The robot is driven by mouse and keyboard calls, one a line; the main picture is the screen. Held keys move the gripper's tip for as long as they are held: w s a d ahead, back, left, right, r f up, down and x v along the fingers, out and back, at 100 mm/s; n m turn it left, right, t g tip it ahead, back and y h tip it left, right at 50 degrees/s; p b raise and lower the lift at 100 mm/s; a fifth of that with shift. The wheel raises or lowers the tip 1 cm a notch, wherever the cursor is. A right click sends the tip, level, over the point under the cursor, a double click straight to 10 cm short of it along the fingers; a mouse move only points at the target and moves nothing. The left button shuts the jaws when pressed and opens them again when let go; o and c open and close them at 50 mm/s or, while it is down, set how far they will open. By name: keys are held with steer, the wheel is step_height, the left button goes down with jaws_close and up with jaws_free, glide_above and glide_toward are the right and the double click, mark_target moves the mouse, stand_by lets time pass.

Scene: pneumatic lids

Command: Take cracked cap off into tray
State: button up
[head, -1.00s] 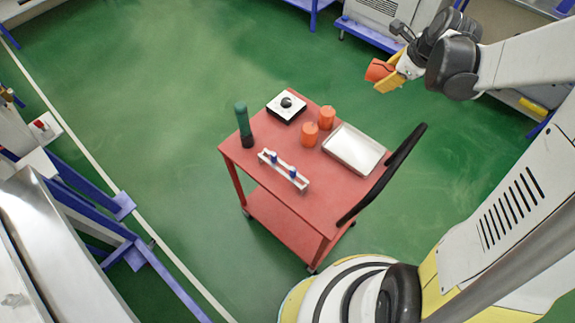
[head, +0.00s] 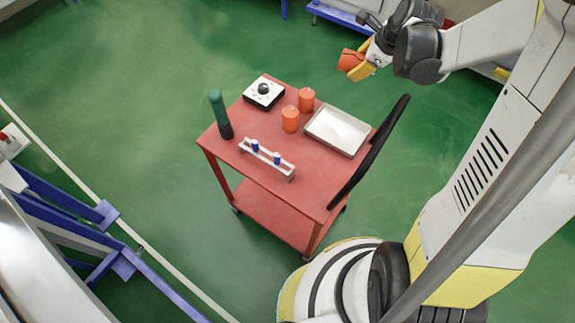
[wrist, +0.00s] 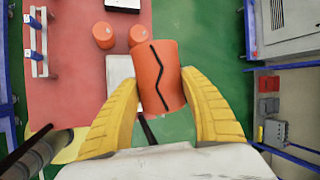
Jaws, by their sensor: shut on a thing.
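My gripper (head: 358,66) is shut on the cracked cap, an orange cap (head: 349,59) held in the air beyond the cart's right side in the head view. In the wrist view the cracked cap (wrist: 155,70) sits between the yellow fingers, tilted slightly, with a jagged black line down its side. The shallow metal tray (head: 340,130) lies on the cart top, with nothing seen in it. In the wrist view the cap hides part of the tray (wrist: 119,70).
The red cart (head: 262,190) also carries two orange caps (head: 290,119) (head: 306,99), a green cylinder (head: 217,110), a white rack with blue pieces (head: 265,158) and a white box with a black knob (head: 263,92). A black handle (head: 375,155) rises beside the tray.

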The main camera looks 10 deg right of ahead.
steer(key=o, duration=1.2)
steer(key=v, duration=1.2)
steer(key=s+a+f+n+b, duration=0.3)
steer(key=s+a+n, duration=0.1)
steer(key=n, duration=0.4)
steer(key=s+a+f+n+b, duration=0.4)
steer(key=s+n, duration=0.2)
steer(key=n, duration=0.2)
steer(key=s+a+f+n+t+h+b, duration=0.1)
steer(key=s+a+f+n+b, duration=0.3)
steer(key=n, duration=0.4)
steer(key=shift+s+a, duration=0.25)
steer(key=shift+s, duration=0.3)
steer(key=shift+s+a, duration=0.25)
steer(key=shift+s, duration=0.3)
